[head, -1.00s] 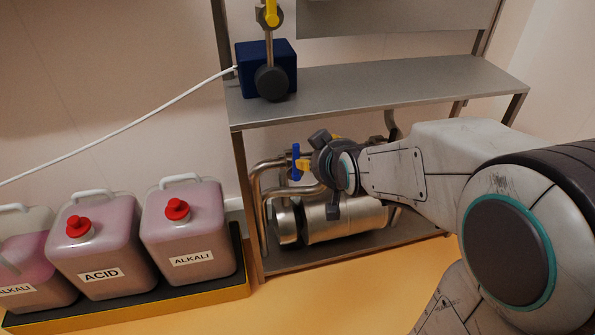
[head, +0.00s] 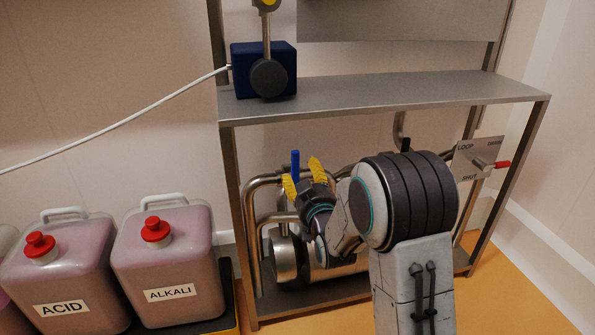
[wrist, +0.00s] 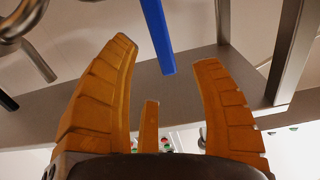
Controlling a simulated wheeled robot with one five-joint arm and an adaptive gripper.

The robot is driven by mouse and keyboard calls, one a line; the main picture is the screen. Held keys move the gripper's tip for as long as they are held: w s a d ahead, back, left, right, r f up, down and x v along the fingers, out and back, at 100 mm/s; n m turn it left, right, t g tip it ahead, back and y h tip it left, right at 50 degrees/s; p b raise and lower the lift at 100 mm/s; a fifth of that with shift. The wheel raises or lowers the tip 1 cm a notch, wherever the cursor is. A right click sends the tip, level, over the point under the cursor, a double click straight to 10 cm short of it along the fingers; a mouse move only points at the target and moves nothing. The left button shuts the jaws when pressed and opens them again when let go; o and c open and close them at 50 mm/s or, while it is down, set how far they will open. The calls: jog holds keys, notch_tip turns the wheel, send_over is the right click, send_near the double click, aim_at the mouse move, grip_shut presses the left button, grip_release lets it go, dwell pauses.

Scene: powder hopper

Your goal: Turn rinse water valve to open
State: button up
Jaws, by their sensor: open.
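A blue lever handle (head: 295,164) stands upright by the steel pipes under the shelf in the head view. No label on it is readable, so I cannot confirm that it is the rinse water valve. My gripper (head: 303,174) is open beside it, its yellow fingers close to the handle. In the wrist view the blue handle (wrist: 158,36) hangs down from the top edge, its end near the gap between the spread fingertips of my gripper (wrist: 165,52). Nothing is held. The valve body is largely hidden.
Steel pipes (head: 250,205) and a steel cylinder (head: 283,258) crowd the space below the metal shelf (head: 390,98). A red-handled lever (head: 500,164) sits on a LOOP/SHUT plate at right. ACID (head: 62,280) and ALKALI (head: 165,262) containers stand at left. Orange floor at lower right is free.

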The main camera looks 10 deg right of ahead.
aim_at(298, 164)
jog(key=w+b, duration=0.4)
jog(key=shift+w+f, duration=0.2)
jog(key=shift+w, duration=0.2)
jog(key=shift+w+r, duration=0.2)
jog(key=shift+w, duration=0.9)
grip_shut()
